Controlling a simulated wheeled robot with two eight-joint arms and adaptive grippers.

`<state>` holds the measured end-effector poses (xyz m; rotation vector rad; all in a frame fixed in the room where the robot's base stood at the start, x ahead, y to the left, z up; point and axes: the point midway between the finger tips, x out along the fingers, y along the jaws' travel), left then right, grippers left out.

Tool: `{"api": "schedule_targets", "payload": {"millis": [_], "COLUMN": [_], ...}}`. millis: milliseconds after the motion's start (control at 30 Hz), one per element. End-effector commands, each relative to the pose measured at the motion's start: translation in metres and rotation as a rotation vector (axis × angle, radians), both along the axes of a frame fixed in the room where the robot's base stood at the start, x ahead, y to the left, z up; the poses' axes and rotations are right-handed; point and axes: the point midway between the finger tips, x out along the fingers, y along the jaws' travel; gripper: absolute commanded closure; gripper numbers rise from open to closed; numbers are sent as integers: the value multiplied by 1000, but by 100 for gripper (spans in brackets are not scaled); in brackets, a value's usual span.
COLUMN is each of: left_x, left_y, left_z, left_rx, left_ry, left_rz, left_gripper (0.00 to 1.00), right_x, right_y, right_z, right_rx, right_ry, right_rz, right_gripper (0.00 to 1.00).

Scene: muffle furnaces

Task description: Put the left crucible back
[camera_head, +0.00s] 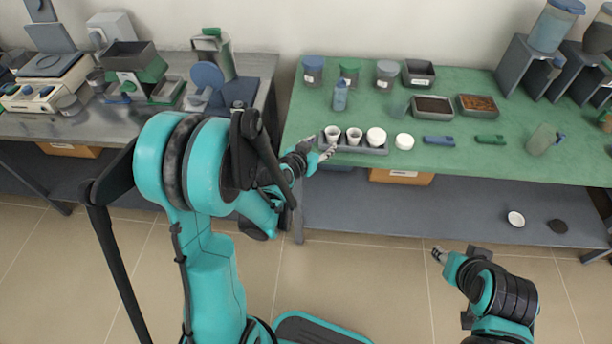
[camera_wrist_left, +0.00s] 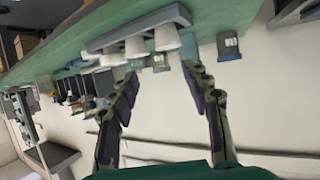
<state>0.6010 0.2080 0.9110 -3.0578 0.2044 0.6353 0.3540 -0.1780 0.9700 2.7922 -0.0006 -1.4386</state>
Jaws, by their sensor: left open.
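A dark grey rack (camera_head: 350,149) on the green table holds three white crucibles in a row: the left one (camera_head: 332,132), the middle one (camera_head: 354,134) and the right one (camera_head: 376,137), which looks covered by a lid. A loose white lid (camera_head: 404,141) lies right of the rack. My left gripper (camera_head: 321,147) is open at the rack's left end, close to the left crucible; contact cannot be told. In the left wrist view its fingers (camera_wrist_left: 160,72) are spread and empty, with the rack (camera_wrist_left: 135,27) and crucibles beyond. My right gripper (camera_head: 440,255) is low, off the table.
Lidded jars (camera_head: 313,70) and a blue bottle (camera_head: 340,96) stand behind the rack. Two filled trays (camera_head: 433,106) and blue and green tools (camera_head: 438,140) lie to the right. A lower shelf (camera_head: 450,209) holds a small white bowl (camera_head: 515,218). A steel bench stands left.

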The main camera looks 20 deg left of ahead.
Motion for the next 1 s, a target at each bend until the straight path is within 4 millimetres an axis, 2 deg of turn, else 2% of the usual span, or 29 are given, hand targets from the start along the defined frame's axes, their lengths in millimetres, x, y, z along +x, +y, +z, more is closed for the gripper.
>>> {"api": "schedule_targets", "payload": {"millis": [100,167,300,600,700,833,1000], "left_x": [-25,-41,-85,-195,-222,-241,-247], "left_y": [-18,-25,-37,-39,-34,-30,-29], "left_z": [23,33,50,62,61,60,60], "left_rx": [-4,-7,-5,27,38,47,50], "left_ry": [82,131,243,459,502,533,543], "left_rz": [-22,-27,-22,56,88,115,124], "left_gripper": [52,52,52,52,52,52,52], "right_x": [0,0,0,0,0,0,0], "right_y": [0,0,0,0,0,0,0], "right_z": [0,0,0,0,0,0,0], "right_rx": [0,0,0,0,0,0,0], "right_ry": [0,0,0,0,0,0,0], "right_rz": [0,0,0,0,0,0,0], "right_gripper": [60,60,60,60,60,60,60]}}
